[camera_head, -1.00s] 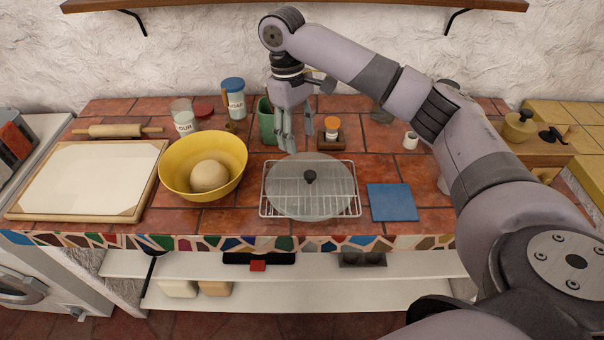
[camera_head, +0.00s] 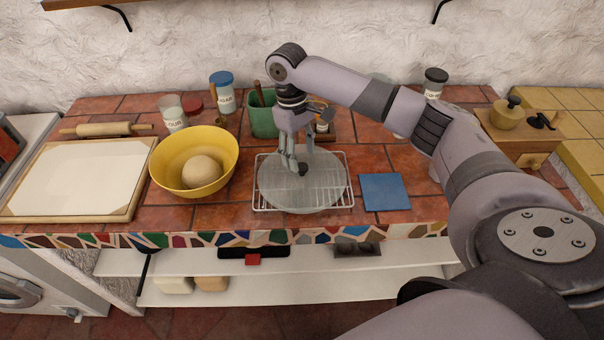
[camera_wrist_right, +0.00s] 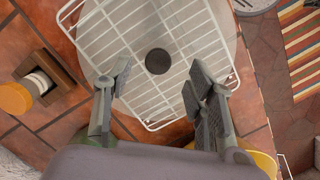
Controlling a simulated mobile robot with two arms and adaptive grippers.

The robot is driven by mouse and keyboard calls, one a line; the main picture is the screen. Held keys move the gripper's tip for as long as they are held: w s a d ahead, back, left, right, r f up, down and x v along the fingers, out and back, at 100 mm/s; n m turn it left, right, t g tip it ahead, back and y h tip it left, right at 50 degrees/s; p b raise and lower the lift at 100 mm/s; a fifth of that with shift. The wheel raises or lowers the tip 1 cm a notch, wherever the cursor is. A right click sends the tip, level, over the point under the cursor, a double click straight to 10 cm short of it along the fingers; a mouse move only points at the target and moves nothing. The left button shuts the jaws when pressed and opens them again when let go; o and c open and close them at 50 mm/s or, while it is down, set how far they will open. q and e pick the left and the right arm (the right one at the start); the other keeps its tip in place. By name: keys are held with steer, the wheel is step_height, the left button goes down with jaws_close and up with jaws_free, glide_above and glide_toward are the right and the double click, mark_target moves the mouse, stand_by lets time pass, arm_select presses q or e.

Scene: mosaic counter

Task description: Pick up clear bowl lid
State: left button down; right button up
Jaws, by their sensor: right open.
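The clear bowl lid (camera_head: 322,190) is a round see-through disc with a dark knob, lying on a white wire rack (camera_head: 345,206) on the tiled counter. In the right wrist view, the lid's dark knob (camera_wrist_right: 158,61) shows ahead of and between the fingers. My right gripper (camera_head: 298,168) is above the lid with its fingers pointing down close to the knob. In the right wrist view my right gripper (camera_wrist_right: 160,85) is open, with nothing between its fingers. The fingers partly hide the knob in the head view. My left gripper is not in view.
A yellow bowl (camera_head: 228,150) with a dough ball (camera_head: 202,172) stands left of the rack. A blue square (camera_head: 385,192) lies to its right. A green holder (camera_head: 264,122) and several jars stand behind. A pastry board (camera_head: 75,180) is at the far left.

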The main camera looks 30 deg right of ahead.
mark_target(302, 166)
steer(key=shift+s+f+p, duration=0.1)
steer(key=shift+f+p, duration=0.2)
steer(key=shift+f, duration=0.15)
step_height(302, 166, down, 4)
steer(key=shift+s+d+r+p, duration=0.1)
steer(key=shift+d+r+p, duration=0.1)
steer(key=shift+p, duration=0.4)
steer(key=shift+f, duration=0.35)
steer(key=shift+a, duration=0.1)
steer(key=shift+c, duration=0.2)
jaws_close()
